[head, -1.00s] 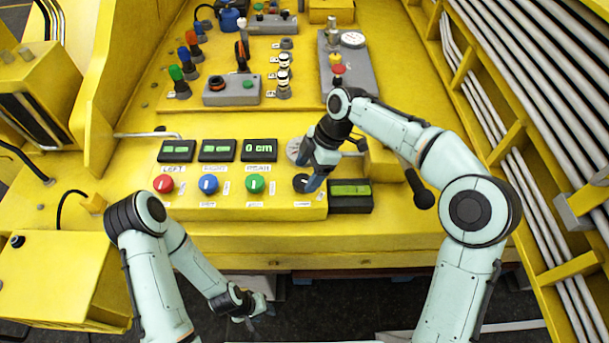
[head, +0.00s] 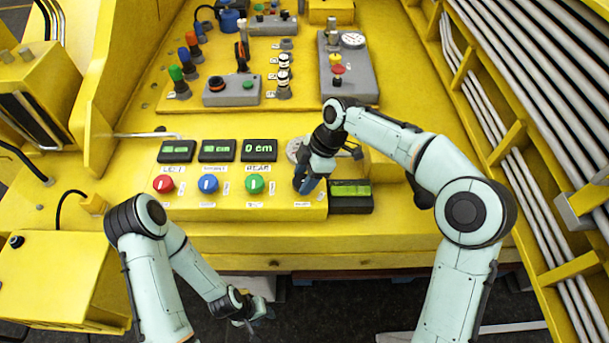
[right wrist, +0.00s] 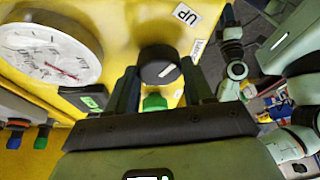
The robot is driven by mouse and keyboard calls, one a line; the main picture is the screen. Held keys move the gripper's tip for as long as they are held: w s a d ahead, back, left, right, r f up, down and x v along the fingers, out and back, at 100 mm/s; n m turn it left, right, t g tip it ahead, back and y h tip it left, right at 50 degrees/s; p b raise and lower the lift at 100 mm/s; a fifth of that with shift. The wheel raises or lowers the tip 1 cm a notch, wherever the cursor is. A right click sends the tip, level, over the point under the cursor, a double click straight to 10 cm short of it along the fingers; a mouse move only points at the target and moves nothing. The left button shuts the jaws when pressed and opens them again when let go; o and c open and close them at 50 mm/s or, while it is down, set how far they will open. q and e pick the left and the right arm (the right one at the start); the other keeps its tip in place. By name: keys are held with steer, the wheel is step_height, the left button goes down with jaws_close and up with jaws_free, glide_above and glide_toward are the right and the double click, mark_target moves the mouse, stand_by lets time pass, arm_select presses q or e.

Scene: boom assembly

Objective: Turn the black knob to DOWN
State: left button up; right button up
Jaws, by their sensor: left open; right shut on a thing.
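The black knob (right wrist: 160,65) sits between the two fingers of my right gripper (right wrist: 160,92) in the right wrist view, and the fingers are shut on it. A white pointer line shows on the knob's face. The UP label (right wrist: 186,14) is above and right of the knob; I cannot read a DOWN label. In the head view my right gripper (head: 306,186) covers most of the knob at the panel's right end. My left gripper (head: 252,314) is open and empty, low in front of the panel.
Red (head: 163,184), blue (head: 208,184) and green (head: 254,184) knobs stand left of my right gripper, with small displays above. A green-lit display (head: 350,190) is just right of it. A round white gauge (right wrist: 45,50) shows in the right wrist view.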

steer(key=m+t+b, duration=0.1)
steer(key=m, duration=0.2)
steer(key=shift+s, duration=0.15)
steer(key=m+t+b, duration=0.1)
steer(key=m, duration=0.1)
steer(key=shift+s+m+b, duration=0.1)
steer(key=shift+m+b, duration=0.2)
steer(key=shift+b, duration=0.05)
steer(key=m+t+b, duration=0.1)
steer(key=m, duration=0.2)
steer(key=shift+a, duration=0.1)
arm_select(q)
steer(key=s+f, duration=0.5)
steer(key=f, duration=0.1)
steer(key=shift+s+g+b, duration=0.15)
steer(key=shift+g+b, duration=0.25)
steer(key=shift+b, duration=0.05)
arm_select(e)
steer(key=shift+m+t+h, duration=0.4)
steer(key=shift+m+t, duration=0.2)
steer(key=shift+m, duration=0.9)
arm_select(q)
steer(key=shift+f, duration=0.15)
arm_select(e)
steer(key=o, duration=1)
